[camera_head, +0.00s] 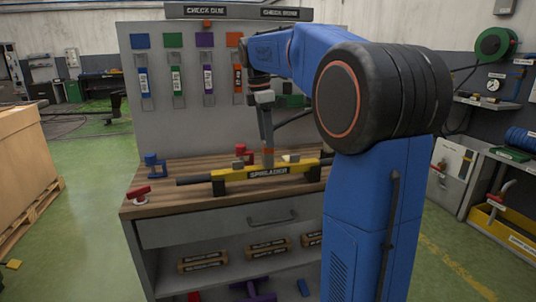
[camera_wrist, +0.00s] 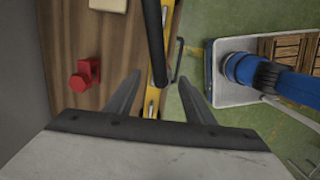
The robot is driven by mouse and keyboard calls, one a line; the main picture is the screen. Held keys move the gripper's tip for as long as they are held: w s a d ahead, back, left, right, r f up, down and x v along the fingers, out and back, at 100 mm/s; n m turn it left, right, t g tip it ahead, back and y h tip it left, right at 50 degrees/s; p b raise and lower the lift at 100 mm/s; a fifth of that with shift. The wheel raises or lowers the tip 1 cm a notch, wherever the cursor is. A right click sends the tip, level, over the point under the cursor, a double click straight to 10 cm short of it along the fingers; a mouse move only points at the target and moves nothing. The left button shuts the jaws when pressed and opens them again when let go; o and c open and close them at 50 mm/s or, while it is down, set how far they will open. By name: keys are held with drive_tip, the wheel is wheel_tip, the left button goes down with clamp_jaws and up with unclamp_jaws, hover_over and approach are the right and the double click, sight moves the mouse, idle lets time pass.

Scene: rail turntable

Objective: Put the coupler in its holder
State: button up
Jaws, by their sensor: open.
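No label that I can read names the coupler, so I cannot tell for sure which piece it is. A red fitting (camera_head: 244,153) stands on the wooden bench behind the yellow spreader bar (camera_head: 268,172). A red fitting (camera_wrist: 85,75) also lies left of the jaws in the wrist view. A blue fitting (camera_head: 152,165) and another red piece (camera_head: 138,193) are at the bench's left end. My gripper (camera_head: 267,140) is over the middle of the bar. In the wrist view its jaws (camera_wrist: 158,76) are open, with the yellow bar (camera_wrist: 157,45) showing between them.
The bench top (camera_head: 160,203) has a grey back panel (camera_head: 265,55) with coloured tags and hanging tools. A large crate (camera_head: 25,160) stands left. My blue arm hides the bench's right end.

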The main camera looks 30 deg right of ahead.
sight(268, 151)
drive_tip(key=shift+s+d+f, duration=0.1)
drive_tip(key=shift+d+f, duration=0.05)
drive_tip(key=shift+f, duration=1.05)
drive_tip(key=shift+d+f, duration=0.15)
drive_tip(key=shift+f, duration=1)
clamp_jaws()
drive_tip(key=shift+r, duration=0.1)
